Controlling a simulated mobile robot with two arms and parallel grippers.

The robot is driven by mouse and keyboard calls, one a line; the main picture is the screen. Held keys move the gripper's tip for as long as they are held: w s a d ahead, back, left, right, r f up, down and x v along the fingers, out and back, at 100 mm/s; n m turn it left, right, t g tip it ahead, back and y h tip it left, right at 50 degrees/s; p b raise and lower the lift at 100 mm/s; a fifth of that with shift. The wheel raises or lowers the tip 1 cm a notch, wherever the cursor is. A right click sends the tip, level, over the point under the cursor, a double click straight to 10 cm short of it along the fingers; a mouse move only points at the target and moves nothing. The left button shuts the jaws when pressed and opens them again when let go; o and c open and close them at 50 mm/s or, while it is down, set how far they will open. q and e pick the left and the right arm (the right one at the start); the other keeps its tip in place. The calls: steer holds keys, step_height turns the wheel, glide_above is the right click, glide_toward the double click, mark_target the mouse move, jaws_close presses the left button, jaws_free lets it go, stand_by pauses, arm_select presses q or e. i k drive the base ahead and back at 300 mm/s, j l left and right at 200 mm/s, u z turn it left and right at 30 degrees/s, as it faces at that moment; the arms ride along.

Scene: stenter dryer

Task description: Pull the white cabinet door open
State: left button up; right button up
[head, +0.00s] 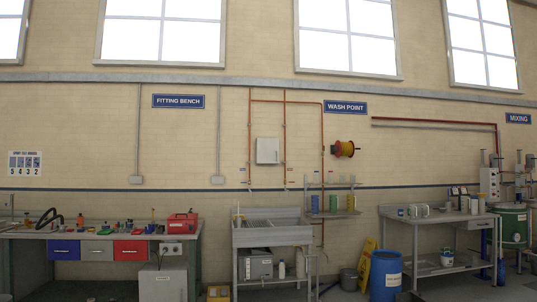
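A small white wall cabinet (267,150) hangs on the beige brick wall, between the copper pipes and below the window line. Its front looks closed. It is far off, and a handle or hinge is too small to make out. A pale, boxy cabinet (163,283) stands on the floor under the fitting bench. I cannot tell for sure which of the two is the white cabinet of the task. Neither of my grippers shows in the head view.
The fitting bench (22,236) with drawers and tools is at left. A sink (272,236) stands below the wall cabinet. A yellow floor sign (368,262), a blue barrel (385,275) and a steel table (430,221) are to the right. Some floor shows between them.

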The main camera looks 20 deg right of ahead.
mark_target(267, 149)
steer(key=i+l+z, duration=0.25)
steer(key=i+l, duration=0.2)
steer(key=i, duration=0.15)
steer(key=i+l+z, duration=0.3)
steer(key=i, duration=0.35)
steer(key=i+l+z, duration=0.25)
steer(key=i, duration=0.4)
steer(key=i+z, duration=0.3)
steer(key=i, duration=2.9)
